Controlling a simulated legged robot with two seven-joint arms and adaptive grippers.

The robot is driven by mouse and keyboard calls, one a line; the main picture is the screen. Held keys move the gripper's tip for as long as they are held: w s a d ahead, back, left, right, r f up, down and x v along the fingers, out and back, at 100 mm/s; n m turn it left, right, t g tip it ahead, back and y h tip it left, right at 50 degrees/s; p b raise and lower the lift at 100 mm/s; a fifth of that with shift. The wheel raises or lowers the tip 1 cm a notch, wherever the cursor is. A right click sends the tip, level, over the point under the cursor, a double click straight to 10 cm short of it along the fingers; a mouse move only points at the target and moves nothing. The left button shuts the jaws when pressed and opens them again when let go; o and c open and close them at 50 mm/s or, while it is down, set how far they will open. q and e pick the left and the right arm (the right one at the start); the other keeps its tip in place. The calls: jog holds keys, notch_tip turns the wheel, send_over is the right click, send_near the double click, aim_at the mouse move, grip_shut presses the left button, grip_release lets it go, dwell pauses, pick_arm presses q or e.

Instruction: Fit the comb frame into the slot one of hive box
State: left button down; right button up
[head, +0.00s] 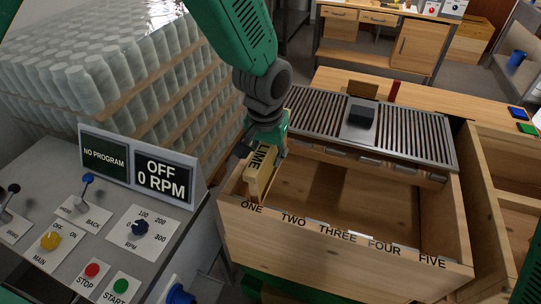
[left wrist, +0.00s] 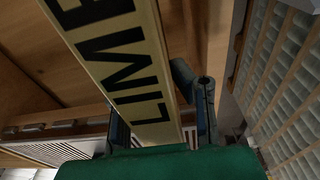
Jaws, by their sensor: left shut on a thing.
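The comb frame (head: 262,174) is a pale wooden piece marked LIME. My left gripper (head: 266,140) is shut on its upper end and holds it steeply tilted at the left end of the hive box (head: 335,238), just above the label ONE. In the left wrist view the comb frame (left wrist: 122,62) runs up between the fingers of the left gripper (left wrist: 160,125). The slot one (head: 252,208) label shows on the box's front wall; the slot itself is hidden behind the frame. I cannot tell whether the frame's lower end touches the box. My right gripper is not in view.
A slatted metal rack (head: 415,135) with a dark block (head: 361,117) lies behind the box opening. A control panel (head: 80,235) with a display stands close on the left, before stacked jars (head: 110,60). The box interior right of the frame looks empty.

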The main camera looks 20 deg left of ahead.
aim_at(273, 168)
pick_arm(q)
jog(key=shift+r, duration=3.25)
jog(key=shift+d, duration=0.4)
jog(key=shift+f+b, duration=2.05)
jog(key=shift+f, duration=3)
